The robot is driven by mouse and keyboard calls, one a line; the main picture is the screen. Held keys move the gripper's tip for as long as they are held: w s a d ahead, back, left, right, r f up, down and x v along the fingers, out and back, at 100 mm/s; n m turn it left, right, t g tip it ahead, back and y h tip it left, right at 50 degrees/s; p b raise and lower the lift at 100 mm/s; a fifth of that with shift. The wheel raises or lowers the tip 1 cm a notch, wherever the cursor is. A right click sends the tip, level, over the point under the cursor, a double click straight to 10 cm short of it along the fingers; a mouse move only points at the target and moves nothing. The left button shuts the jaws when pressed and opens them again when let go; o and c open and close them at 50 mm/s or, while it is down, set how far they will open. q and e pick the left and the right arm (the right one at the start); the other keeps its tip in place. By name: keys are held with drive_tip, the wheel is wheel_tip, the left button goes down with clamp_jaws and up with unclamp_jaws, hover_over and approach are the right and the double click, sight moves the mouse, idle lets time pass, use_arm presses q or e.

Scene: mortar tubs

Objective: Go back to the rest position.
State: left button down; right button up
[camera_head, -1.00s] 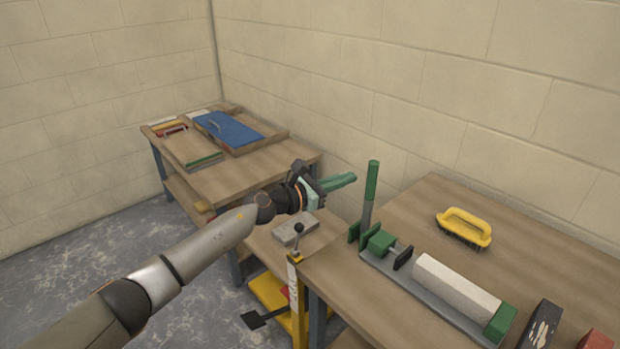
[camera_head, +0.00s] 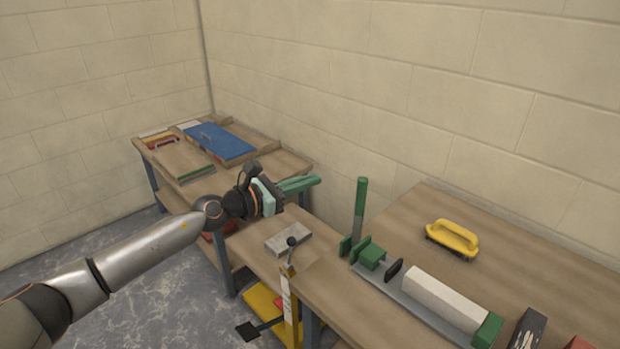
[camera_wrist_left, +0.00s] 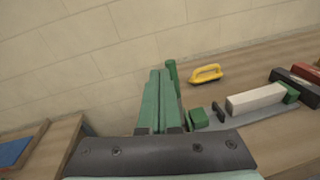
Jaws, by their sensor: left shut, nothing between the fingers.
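My left gripper (camera_head: 300,184) is shut and empty. It hangs in the air over the middle workbench, left of the upright green handle (camera_head: 360,205). In the left wrist view its green fingers (camera_wrist_left: 158,98) lie together and point toward the wall, with nothing between them. My left arm comes in from the lower left of the head view. My right gripper shows in no frame.
The right bench (camera_head: 470,230) bears a clamp holding a pale block (camera_head: 445,302) and a yellow brush (camera_head: 452,239). A grey block (camera_head: 288,239) lies below my left gripper. A blue board (camera_head: 219,141) lies on the far bench. A yellow stand (camera_head: 265,302) is at the floor.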

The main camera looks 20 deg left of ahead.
use_arm(q)
drive_tip(key=s+d+f+n+t+y, duration=0.1)
drive_tip(key=s+d+f+n+y, duration=0.15)
drive_tip(key=s+f+n, duration=0.55)
drive_tip(key=s+d+f+n+t+y, duration=0.1)
drive_tip(key=s+d+f+n, duration=0.25)
drive_tip(key=f+n, duration=0.85)
drive_tip(key=s+a+f+n+g+y, duration=0.2)
drive_tip(key=s+f+n, duration=0.5)
drive_tip(key=s+n, duration=0.4)
drive_tip(key=s+a+f+n+g+y, duration=0.2)
drive_tip(key=s+f+n, duration=0.6)
drive_tip(key=s+n, duration=0.4)
drive_tip(key=shift+s+a+f+g+y, duration=0.3)
drive_tip(key=shift+a+g, duration=0.25)
drive_tip(key=shift+g, duration=0.55)
